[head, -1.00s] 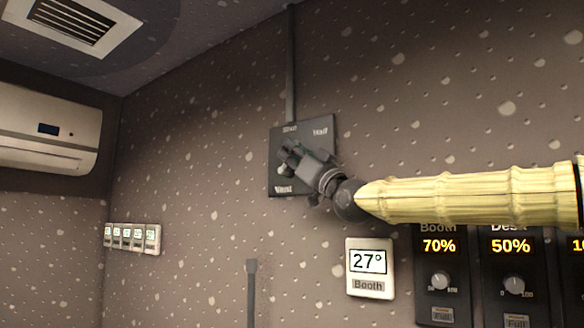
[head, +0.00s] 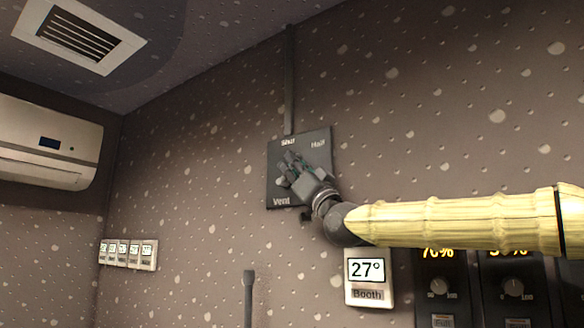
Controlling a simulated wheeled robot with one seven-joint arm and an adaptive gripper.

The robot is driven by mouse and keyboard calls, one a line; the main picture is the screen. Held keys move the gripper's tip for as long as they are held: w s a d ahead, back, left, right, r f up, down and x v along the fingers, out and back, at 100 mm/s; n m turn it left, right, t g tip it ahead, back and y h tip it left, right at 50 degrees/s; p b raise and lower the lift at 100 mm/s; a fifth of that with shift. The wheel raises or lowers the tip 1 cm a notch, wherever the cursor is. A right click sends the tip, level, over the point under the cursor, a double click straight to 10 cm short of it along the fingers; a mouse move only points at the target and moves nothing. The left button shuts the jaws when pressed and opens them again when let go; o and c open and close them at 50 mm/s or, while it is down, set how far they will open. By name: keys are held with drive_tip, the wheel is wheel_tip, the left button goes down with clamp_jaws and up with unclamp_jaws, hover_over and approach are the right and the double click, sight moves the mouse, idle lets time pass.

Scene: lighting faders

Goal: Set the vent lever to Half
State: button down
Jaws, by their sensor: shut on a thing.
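The vent plate (head: 323,140) is a dark square panel on the wall. It bears the labels "Half" at upper right, "Vent" at lower left, and a top label that is hard to read, perhaps "Shut". My gripper (head: 289,166) is over the middle of the plate, its fingers toward the upper left. It is shut on the vent lever, which is mostly hidden behind the fingers, so its exact angle cannot be told. My yellow-sleeved arm reaches in from the right.
A thermostat (head: 368,279) reading 27° hangs below the plate. Dark fader panels (head: 437,300) stand right of it, partly behind my arm. A grey conduit (head: 289,80) rises above the plate. Small white panels (head: 148,255) and an air conditioner (head: 45,145) are at left.

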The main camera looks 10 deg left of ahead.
drive_tip(key=c, duration=1.7)
unclamp_jaws()
drive_tip(key=v, duration=1.2)
